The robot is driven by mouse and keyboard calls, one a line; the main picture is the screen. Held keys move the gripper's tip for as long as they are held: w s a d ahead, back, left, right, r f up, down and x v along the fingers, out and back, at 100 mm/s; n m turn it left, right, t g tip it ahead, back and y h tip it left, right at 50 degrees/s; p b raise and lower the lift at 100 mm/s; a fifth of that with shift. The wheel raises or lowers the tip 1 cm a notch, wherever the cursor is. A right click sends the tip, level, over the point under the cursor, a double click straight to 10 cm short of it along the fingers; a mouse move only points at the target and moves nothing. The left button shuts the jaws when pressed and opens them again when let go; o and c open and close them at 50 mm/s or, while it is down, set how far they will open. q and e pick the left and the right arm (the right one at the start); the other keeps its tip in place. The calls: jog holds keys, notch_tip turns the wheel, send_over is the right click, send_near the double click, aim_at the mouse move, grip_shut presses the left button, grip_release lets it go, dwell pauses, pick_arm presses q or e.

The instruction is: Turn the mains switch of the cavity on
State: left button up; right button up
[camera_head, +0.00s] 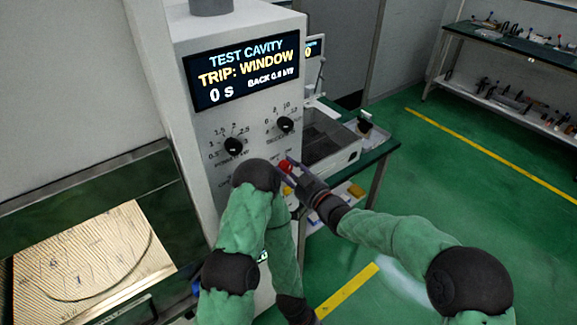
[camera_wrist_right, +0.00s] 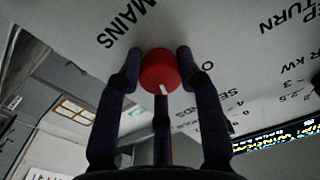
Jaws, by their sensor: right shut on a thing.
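The red mains switch (camera_wrist_right: 160,68) is a round knob on the grey panel, beside the lettering MAINS in the right wrist view. A short white mark on it points toward the bottom of that picture. My right gripper (camera_wrist_right: 161,72) has its dark fingers around the knob and is shut on it. In the head view the knob (camera_head: 286,166) shows as a small red patch at the tip of my right gripper (camera_head: 292,172). The test cavity cabinet (camera_head: 192,135) stands in front of me. My left arm is folded before it; its fingers do not show.
The cabinet display (camera_head: 240,75) reads TRIP: WINDOW and 0 S. Two black dials (camera_head: 234,146) (camera_head: 285,124) sit above the switch. A dark-framed window (camera_head: 90,260) is at left. A bench (camera_head: 370,155) stands behind; green floor (camera_head: 450,190) is open at right.

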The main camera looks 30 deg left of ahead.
jog(key=shift+f+m, duration=0.15)
jog(key=shift+m, duration=0.55)
jog(key=shift+f+p, duration=0.1)
jog(key=shift+p, duration=0.2)
jog(key=o, duration=1.1)
jog(key=shift+o, duration=0.2)
jog(key=shift+d, duration=0.1)
jog(key=v, duration=1.2)
